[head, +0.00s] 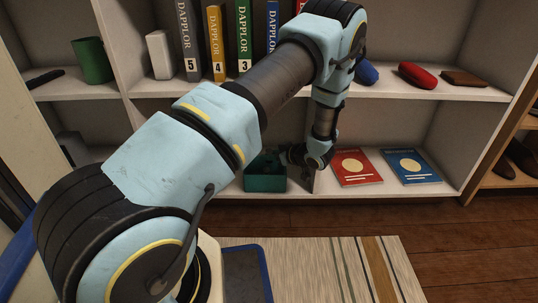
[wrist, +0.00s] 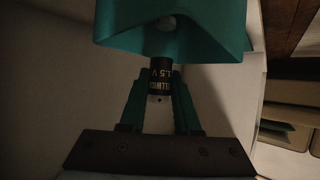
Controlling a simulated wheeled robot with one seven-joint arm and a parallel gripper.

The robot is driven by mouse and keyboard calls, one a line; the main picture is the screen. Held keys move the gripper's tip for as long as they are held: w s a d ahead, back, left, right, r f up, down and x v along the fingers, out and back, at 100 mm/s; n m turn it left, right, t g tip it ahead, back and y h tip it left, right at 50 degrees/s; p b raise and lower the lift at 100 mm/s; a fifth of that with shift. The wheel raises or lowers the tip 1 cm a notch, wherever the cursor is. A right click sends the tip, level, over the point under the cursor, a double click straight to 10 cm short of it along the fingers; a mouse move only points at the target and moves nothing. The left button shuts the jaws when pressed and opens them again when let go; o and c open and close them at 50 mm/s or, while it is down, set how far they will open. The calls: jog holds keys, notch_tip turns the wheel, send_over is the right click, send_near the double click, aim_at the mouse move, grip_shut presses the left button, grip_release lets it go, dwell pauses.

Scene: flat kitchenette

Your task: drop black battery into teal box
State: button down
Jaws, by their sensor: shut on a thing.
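The teal box (head: 265,178) stands on the lower shelf, and its near part fills the top of the wrist view (wrist: 120,28). My gripper (wrist: 160,82) is shut on the black battery (wrist: 161,76), which has pale lettering reading 1.5 V. The battery's far end overlaps the box's near edge in the wrist view; I cannot tell whether it is over the opening. In the head view my gripper (head: 302,160) is beside the box's right side, low in the shelf. The battery cannot be made out there.
A red book (head: 356,167) and a blue book (head: 411,166) lie to the right on the lower shelf. The upper shelf board (head: 420,92) is above my gripper. A striped rug (head: 330,270) lies in front.

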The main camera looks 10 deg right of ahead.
notch_tip(320, 180, down, 2)
jog(key=shift+f+b, duration=0.15)
jog(key=shift+b, duration=0.5)
jog(key=c, duration=0.5)
grip_release()
jog(key=shift+c, duration=0.2)
jog(key=shift+s, duration=0.1)
jog(key=p+v, duration=0.5)
jog(key=v, duration=0.5)
jog(key=shift+s+d+r, duration=0.2)
jog(key=shift+r, duration=0.05)
jog(key=shift+s, duration=0.15)
